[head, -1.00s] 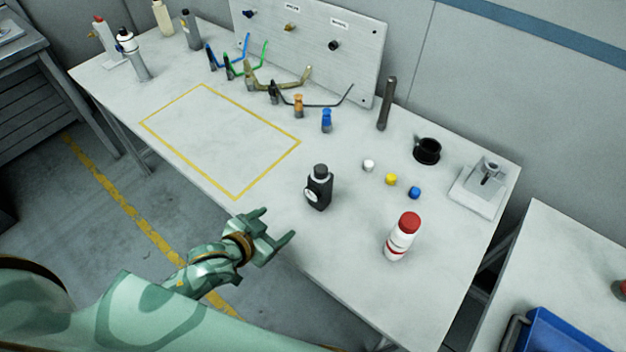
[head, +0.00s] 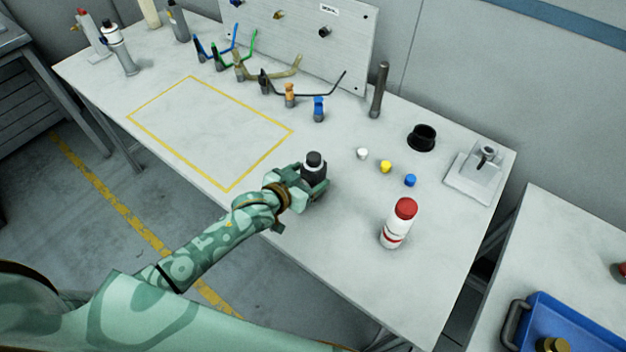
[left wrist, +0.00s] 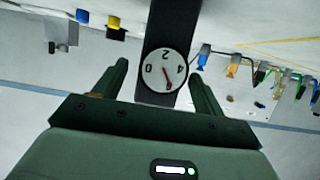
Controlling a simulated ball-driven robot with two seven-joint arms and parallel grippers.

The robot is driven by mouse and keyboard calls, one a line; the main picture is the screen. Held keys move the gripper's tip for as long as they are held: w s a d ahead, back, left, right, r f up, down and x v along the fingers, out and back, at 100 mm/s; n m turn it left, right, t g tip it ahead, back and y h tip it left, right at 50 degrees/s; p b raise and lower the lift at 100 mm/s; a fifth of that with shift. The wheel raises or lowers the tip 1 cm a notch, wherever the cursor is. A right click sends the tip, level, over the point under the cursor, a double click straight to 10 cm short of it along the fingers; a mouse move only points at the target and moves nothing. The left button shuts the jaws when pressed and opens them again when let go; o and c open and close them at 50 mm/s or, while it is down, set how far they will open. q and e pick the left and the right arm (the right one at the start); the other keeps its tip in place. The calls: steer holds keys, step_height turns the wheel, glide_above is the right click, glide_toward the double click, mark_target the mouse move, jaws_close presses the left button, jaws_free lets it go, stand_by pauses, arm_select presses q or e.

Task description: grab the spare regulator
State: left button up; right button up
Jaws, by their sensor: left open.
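The regulator (head: 314,163) is a dark upright body with a black top. It stands on the table near its front edge. In the left wrist view its round white gauge dial (left wrist: 166,70), marked 0, 2 and 4, faces the camera. My left gripper (head: 314,187) is at the regulator with its jaws open. In the left wrist view the two fingers (left wrist: 153,88) stand on either side of the regulator, with gaps between them and it. The gripper hides the lower part of the regulator in the head view. My right gripper is not in view.
A white bottle with a red cap (head: 398,223) stands to the right. White, yellow (head: 385,166) and blue caps lie behind it. A black cup (head: 422,137), a metal fixture (head: 478,172) and a dark rod (head: 378,90) stand farther back. The yellow-outlined area (head: 205,130) is empty.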

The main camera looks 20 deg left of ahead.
arm_select(q)
steer(key=x, duration=0.3)
steer(key=shift+s+f, duration=0.1)
steer(key=shift+s, duration=0.1)
steer(key=c, duration=1.3)
steer(key=shift+r, duration=0.2)
steer(key=shift+c, duration=0.2)
